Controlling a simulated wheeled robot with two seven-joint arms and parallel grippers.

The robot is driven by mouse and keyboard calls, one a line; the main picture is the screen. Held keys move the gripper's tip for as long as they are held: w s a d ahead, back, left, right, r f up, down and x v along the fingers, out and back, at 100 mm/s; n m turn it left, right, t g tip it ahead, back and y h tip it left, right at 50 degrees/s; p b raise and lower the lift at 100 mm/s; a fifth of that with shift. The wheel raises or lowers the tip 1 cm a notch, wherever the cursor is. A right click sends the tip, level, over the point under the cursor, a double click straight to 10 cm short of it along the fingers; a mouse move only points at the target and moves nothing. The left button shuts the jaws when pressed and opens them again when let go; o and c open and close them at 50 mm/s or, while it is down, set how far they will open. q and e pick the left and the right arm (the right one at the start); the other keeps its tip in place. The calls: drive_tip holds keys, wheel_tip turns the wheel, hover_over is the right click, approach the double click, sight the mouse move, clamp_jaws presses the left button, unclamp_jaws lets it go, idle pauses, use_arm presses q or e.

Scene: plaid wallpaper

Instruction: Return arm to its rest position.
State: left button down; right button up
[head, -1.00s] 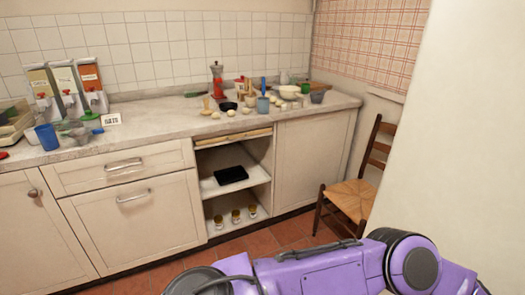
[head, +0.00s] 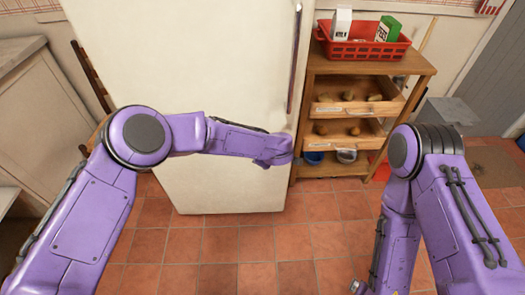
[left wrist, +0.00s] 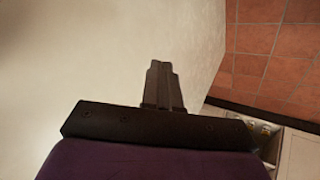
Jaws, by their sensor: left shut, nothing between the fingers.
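My left arm (head: 150,150) is purple and comes in from the left in the head view. It bends at the elbow and its forearm reaches right across the front of the white fridge (head: 215,60). My left gripper's fingers (left wrist: 162,68) show in the left wrist view, shut together with nothing between them, against a pale surface. The left fingers do not show clearly in the head view. My right arm (head: 440,190) hangs down at the right of the head view, bent at the elbow, with its gripper out of sight.
A wooden shelf unit (head: 375,62) stands right of the fridge, with a red basket (head: 362,48) holding cartons on top and drawers of potato-like items. Blue and grey bowls sit low in it. Red tile floor (head: 235,245) is open in front. A counter (head: 20,60) is at left.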

use_arm(q)
drive_tip(key=shift+d+v, duration=0.2)
drive_tip(key=shift+v, duration=2.15)
drive_tip(key=s+a+f+m, duration=0.4)
drive_tip(key=s+a+f, duration=1.1)
drive_tip(key=s+a+f+m+g, duration=0.1)
drive_tip(key=s+a+g, duration=0.1)
drive_tip(key=s+a, duration=0.6)
drive_tip(key=s+a+f+m+g, duration=0.1)
drive_tip(key=s+a, duration=0.7)
drive_tip(key=s, duration=0.5)
drive_tip(key=shift+s+f+g+y, duration=0.3)
drive_tip(key=shift+f+g+y, duration=0.1)
